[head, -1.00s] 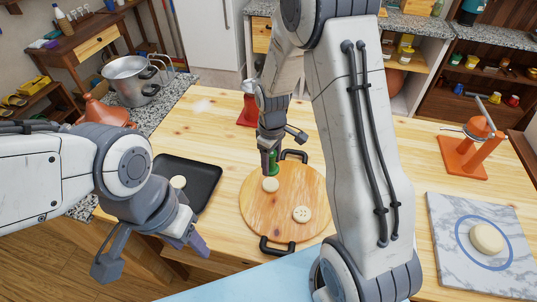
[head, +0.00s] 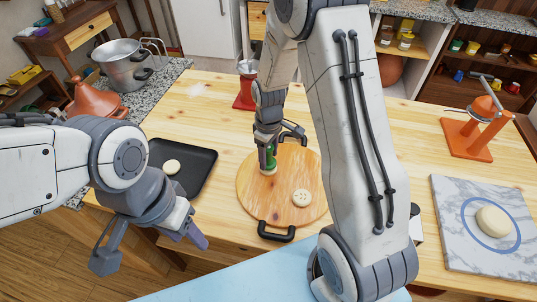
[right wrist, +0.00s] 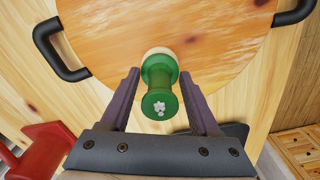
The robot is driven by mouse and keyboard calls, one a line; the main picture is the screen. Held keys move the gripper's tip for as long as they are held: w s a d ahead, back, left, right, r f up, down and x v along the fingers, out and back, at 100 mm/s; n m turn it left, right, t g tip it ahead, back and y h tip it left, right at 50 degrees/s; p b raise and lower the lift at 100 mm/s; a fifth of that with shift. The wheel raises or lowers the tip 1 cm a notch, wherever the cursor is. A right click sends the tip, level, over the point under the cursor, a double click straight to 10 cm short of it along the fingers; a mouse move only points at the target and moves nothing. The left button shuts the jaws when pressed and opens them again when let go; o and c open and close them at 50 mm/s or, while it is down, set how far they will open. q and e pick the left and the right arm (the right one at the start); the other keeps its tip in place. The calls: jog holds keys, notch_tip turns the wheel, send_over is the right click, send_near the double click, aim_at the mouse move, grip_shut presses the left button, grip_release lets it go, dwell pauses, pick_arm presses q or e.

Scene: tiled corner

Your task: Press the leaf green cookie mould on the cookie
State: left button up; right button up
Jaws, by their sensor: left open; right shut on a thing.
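The leaf green cookie mould (head: 270,155) is held by my right gripper (head: 267,160), whose jaws are shut on it. It stands over a pale cookie (head: 268,172) on the round wooden board (head: 285,212). In the right wrist view the mould (right wrist: 160,85) sits between the two fingers, and the cookie (right wrist: 157,51) shows as a thin pale rim at its far end. The mould seems to touch the cookie, though I cannot see how firmly. My left gripper (head: 152,250) is open and empty at the front left, apart from the board.
A second cookie (head: 301,198) with a stamped pattern lies on the same board. A black tray (head: 200,168) with a plain cookie (head: 172,167) is to the left. A marble slab (head: 463,252) with dough (head: 493,221) and an orange press (head: 478,130) are at right.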

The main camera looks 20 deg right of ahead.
aim_at(269, 148)
jog(key=shift+f+b, duration=0.35)
jog(key=shift+f, duration=0.2)
dwell(0.7)
dwell(0.9)
notch_tip(269, 148, up, 7)
jog(key=p, duration=0.6)
dwell(0.3)
jog(key=shift+s, duration=0.1)
dwell(0.4)
